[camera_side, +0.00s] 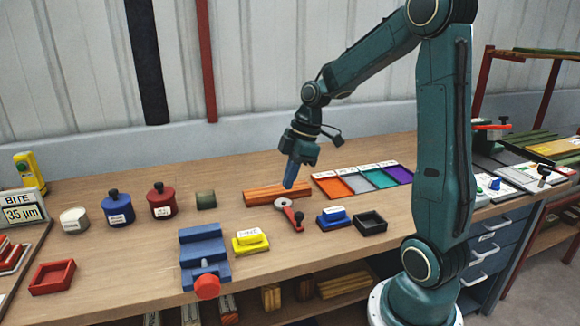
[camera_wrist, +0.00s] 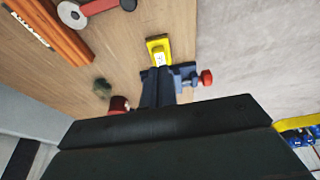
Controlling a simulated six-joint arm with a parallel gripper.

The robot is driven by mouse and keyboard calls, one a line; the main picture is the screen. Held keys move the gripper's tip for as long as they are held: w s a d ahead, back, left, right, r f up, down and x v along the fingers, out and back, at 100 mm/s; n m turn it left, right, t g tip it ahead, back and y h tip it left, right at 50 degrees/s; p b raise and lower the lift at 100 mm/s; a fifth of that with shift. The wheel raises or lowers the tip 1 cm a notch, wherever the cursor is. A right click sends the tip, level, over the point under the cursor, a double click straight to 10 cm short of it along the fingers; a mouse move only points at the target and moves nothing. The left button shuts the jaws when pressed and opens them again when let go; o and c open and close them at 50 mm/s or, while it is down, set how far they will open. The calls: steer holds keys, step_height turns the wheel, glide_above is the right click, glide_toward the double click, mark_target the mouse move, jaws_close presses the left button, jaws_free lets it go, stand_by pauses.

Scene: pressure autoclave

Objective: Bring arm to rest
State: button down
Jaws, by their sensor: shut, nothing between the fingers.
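My gripper (camera_side: 291,180) is shut and empty in the side view. It points down above the workbench (camera_side: 130,245), close to the orange wooden block (camera_side: 262,194) and the red-handled tool with a round grey disc (camera_side: 291,214). The side view does not clearly show how high the fingertips are.
A blue vise (camera_side: 203,256) with a red knob stands at the bench front. A yellow block (camera_side: 250,240), blue block (camera_side: 333,217) and black tray (camera_side: 370,222) sit nearby. Lidded pots (camera_side: 117,208) stand left. Coloured trays (camera_side: 362,178) lie behind. Open wood lies between them.

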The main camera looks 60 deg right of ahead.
steer(key=s+a+r+m+t+h, duration=0.1)
steer(key=s+a+r+m, duration=0.3)
steer(key=s+a, duration=0.3)
steer(key=s+a+r+m+t+h, duration=0.1)
steer(key=s+a+r+m, duration=0.3)
steer(key=s, duration=0.4)
steer(key=a+m+t, duration=0.1)
steer(key=a, duration=0.1)
steer(key=shift+a+r, duration=0.3)
steer(key=shift+a, duration=0.1)
